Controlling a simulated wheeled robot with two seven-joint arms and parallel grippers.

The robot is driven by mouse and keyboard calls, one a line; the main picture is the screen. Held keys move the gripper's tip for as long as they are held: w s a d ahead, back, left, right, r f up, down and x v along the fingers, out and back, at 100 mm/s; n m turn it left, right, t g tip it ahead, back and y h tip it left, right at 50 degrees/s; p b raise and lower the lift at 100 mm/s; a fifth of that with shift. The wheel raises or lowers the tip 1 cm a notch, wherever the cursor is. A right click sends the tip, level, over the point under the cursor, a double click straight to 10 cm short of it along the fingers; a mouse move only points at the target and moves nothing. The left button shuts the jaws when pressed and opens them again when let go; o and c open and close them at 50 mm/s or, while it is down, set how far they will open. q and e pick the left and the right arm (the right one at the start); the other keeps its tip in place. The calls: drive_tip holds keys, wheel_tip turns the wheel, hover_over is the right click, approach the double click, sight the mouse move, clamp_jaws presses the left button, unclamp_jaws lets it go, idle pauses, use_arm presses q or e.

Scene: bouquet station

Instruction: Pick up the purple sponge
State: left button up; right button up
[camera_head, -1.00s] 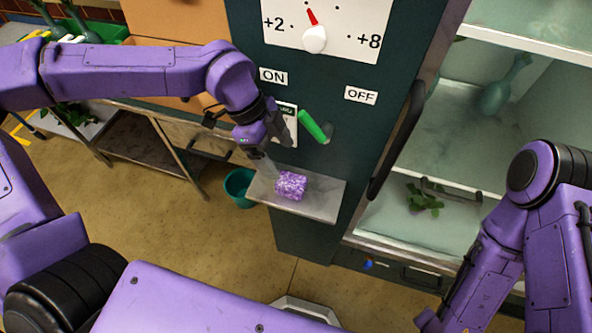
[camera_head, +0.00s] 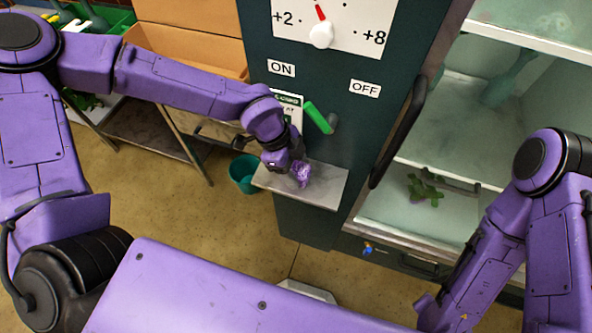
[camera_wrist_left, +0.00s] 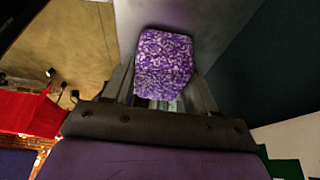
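The purple sponge (camera_head: 303,174) is a mottled purple and white block at the small grey shelf (camera_head: 328,192) on the dark green cabinet front. My left gripper (camera_head: 293,168) reaches down to it from the left and hides part of it. In the left wrist view the sponge (camera_wrist_left: 164,64) lies between the two fingers of my left gripper (camera_wrist_left: 162,88), with a finger along each side. I cannot tell whether the fingers press on it, or whether it is clear of the shelf. My right arm is at the right; its gripper is not visible.
A green lever (camera_head: 318,117) sticks out just above the shelf. A dial panel (camera_head: 330,25) is higher up. A teal bucket (camera_head: 243,174) stands on the floor left of the shelf. An open glass-like cabinet (camera_head: 440,120) holding leaves (camera_head: 425,190) is at the right.

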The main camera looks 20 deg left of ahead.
use_arm(q)
drive_tip(key=shift+w+r, duration=0.1)
drive_tip(key=shift+r, duration=0.45)
drive_tip(key=s+d+r+b, duration=0.6)
drive_tip(key=s+d+r, duration=0.1)
drive_tip(key=s+r, duration=0.5)
drive_tip(key=shift+d, duration=0.25)
